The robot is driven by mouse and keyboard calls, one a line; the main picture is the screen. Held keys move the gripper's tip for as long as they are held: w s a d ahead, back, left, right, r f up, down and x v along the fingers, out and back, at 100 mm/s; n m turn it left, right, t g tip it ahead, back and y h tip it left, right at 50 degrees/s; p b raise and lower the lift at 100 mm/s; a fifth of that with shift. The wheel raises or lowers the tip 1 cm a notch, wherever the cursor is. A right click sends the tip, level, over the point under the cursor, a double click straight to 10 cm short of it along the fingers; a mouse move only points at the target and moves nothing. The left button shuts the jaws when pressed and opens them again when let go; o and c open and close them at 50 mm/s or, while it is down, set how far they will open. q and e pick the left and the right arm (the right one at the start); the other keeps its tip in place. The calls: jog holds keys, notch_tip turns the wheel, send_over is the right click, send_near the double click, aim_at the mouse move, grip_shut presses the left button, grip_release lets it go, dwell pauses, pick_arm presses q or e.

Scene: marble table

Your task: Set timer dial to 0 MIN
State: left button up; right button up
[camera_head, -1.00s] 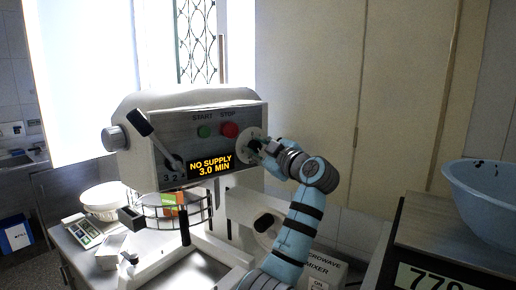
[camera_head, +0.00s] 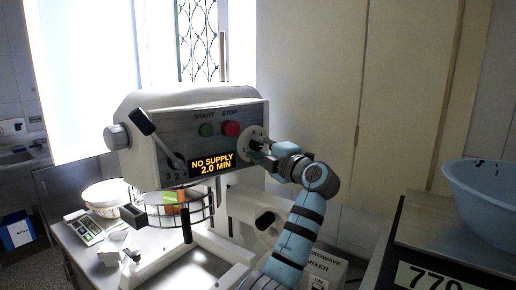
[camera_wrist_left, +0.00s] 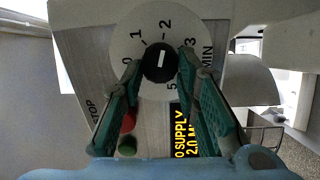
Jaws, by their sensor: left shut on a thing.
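The timer dial (camera_wrist_left: 160,63) is a black knob with a white mark on a pale round plate with numbers and MIN. In the head view the dial plate (camera_head: 252,135) is at the right of the mixer's front panel, partly hidden by my gripper. My left gripper (camera_head: 265,149) is at the dial. In the wrist view its green-padded fingers (camera_wrist_left: 160,80) lie on both sides of the knob, shut on it. The display (camera_head: 212,163) on the panel reads NO SUPPLY, 2.0 MIN. My right gripper is in neither view.
The panel has a green START button (camera_head: 206,130) and a red STOP button (camera_head: 231,129) left of the dial. A lever (camera_head: 142,121) stands at the panel's left. A blue bowl (camera_head: 488,193) is at the right. A wire bowl guard (camera_head: 172,208) is below the mixer head.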

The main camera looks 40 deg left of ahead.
pick_arm(q)
jog(key=n+b, duration=0.1)
jog(key=n, duration=0.4)
jog(key=shift+w+n, duration=0.15)
jog(key=shift+n, duration=0.25)
jog(key=n+b, duration=0.1)
jog(key=n, duration=0.2)
jog(key=n+b, duration=0.1)
jog(key=n, duration=0.1)
jog(key=shift+w+n+g+y, duration=0.15)
jog(key=shift+n+g+y, duration=0.15)
jog(key=shift+n+g, duration=0.1)
jog(key=n+b, duration=0.1)
jog(key=n, duration=0.3)
jog(key=shift+w+n, duration=0.1)
jog(key=shift+n, duration=0.3)
jog(key=n, duration=0.5)
jog(key=shift+w+d+n+g, duration=0.1)
jog(key=shift+n+g, duration=0.2)
jog(key=shift+g, duration=0.1)
jog(key=o, duration=1.2)
jog(key=shift+f, duration=0.1)
jog(key=shift+c, duration=0.2)
